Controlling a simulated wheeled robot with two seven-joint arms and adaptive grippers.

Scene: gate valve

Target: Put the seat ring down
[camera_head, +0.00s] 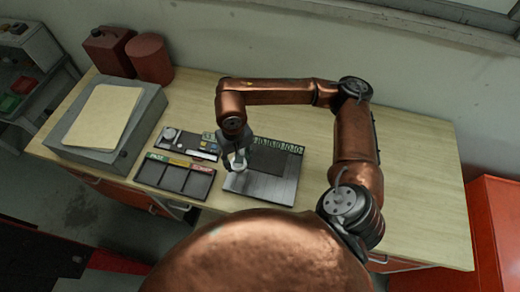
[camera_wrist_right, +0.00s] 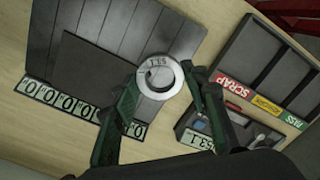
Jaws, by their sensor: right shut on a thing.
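The seat ring (camera_wrist_right: 158,76) is a pale metal ring with dark markings on its face. It also shows as a small whitish ring in the head view (camera_head: 238,164). My right gripper (camera_wrist_right: 160,82) is shut on it, one green finger on each side. The gripper also shows in the head view (camera_head: 236,155), pointing down. The ring is over the left edge of a dark ribbed plate (camera_head: 268,187); I cannot tell whether it touches the plate. My left gripper is not in view.
A three-slot tray (camera_head: 174,178) with coloured labels, SCRAP among them, lies left of the plate. A panel with a small display (camera_head: 187,143) sits behind it. A row of number tiles (camera_head: 279,146) edges the plate. A grey case (camera_head: 107,125) stands at left. The bench's right side is clear.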

